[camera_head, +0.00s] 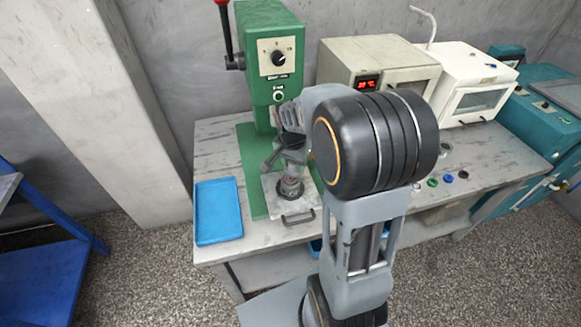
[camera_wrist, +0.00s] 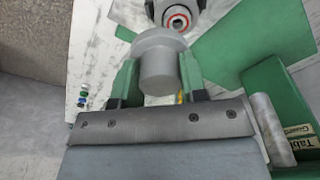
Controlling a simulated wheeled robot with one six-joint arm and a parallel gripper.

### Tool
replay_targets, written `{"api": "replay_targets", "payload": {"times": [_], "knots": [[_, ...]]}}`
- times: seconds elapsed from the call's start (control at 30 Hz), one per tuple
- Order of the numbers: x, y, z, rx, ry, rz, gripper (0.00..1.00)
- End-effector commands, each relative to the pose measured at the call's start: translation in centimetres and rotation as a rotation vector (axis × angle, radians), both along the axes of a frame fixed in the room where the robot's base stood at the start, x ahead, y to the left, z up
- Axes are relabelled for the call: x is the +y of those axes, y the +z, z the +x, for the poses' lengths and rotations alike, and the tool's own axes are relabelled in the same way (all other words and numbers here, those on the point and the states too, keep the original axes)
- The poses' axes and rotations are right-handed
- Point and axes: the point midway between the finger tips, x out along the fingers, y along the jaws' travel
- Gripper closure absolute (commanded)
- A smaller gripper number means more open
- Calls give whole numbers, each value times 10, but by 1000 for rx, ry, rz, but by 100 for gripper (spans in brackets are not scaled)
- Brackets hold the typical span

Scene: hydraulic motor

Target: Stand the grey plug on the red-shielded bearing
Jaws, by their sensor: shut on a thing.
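My gripper (camera_wrist: 159,76) is shut on the grey plug (camera_wrist: 158,50), a stepped cylinder with a wide round head, held between the two green fingers in the wrist view. The red-shielded bearing (camera_wrist: 178,20) shows just beyond the plug at the top of that view, with a red ring around its centre, seated in a dark round part. The plug appears apart from it; the gap is hard to judge. In the head view the dark part with the bearing (camera_head: 290,186) stands on a light plate below my gripper, and my arm hides much of the plug.
The green press (camera_head: 272,60) with a red-knobbed lever stands behind the bearing. A blue tray (camera_head: 218,211) lies at the table's left. A beige oven (camera_head: 345,62) and a white box machine (camera_head: 470,75) stand at the back. Small coloured parts (camera_head: 448,178) lie at the right.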

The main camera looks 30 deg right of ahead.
Motion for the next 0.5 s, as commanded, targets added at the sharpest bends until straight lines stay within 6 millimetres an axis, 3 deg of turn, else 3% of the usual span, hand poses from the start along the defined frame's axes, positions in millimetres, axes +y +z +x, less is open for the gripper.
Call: {"api": "replay_targets", "payload": {"times": [0.2, 0.5], "knots": [[-3, -24, 22, -2, 3, -1, 100], [-4, -39, 34, -2, 3, -1, 100]]}}
